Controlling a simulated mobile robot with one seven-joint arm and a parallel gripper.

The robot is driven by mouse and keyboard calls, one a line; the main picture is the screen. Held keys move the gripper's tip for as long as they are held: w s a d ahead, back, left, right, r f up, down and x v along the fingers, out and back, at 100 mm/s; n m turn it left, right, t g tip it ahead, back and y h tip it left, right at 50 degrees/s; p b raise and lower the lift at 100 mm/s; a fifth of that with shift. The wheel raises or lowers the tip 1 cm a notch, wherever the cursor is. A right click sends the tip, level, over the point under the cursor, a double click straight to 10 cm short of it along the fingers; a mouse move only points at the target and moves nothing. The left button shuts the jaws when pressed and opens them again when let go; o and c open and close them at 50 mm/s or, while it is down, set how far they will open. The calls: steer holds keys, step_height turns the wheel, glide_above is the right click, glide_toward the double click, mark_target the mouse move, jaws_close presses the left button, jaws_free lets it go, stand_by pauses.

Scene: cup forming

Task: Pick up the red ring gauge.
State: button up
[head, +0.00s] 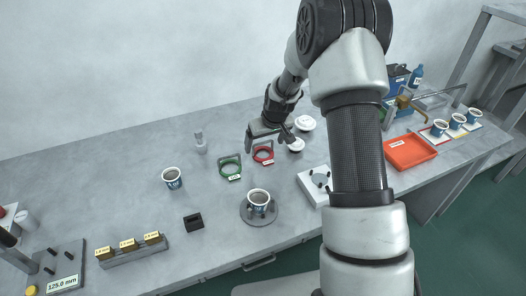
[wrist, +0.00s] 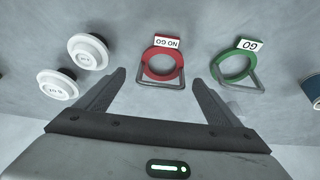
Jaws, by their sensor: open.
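The red ring gauge (head: 263,159) lies on the grey bench in the head view, just below my gripper. In the wrist view the red ring gauge (wrist: 162,75) has a white tag reading "NO GO" and a grey wire handle on the near side. My gripper (head: 268,142) is open and empty above the bench. In the wrist view its fingers (wrist: 158,80) stand wide apart, one on each side of the ring's handle, apart from it.
A green ring gauge (wrist: 233,66) tagged "GO" lies to the right of the red one in the wrist view. Two white round pieces (wrist: 88,51) (wrist: 58,85) lie to the left. A cup (head: 258,199) on a round base and a white block (head: 314,184) stand nearer in the head view.

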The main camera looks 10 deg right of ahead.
mark_target(263, 148)
steer(key=x, duration=0.3)
steer(key=shift+w+a+f, duration=0.1)
steer(key=shift+f, duration=0.25)
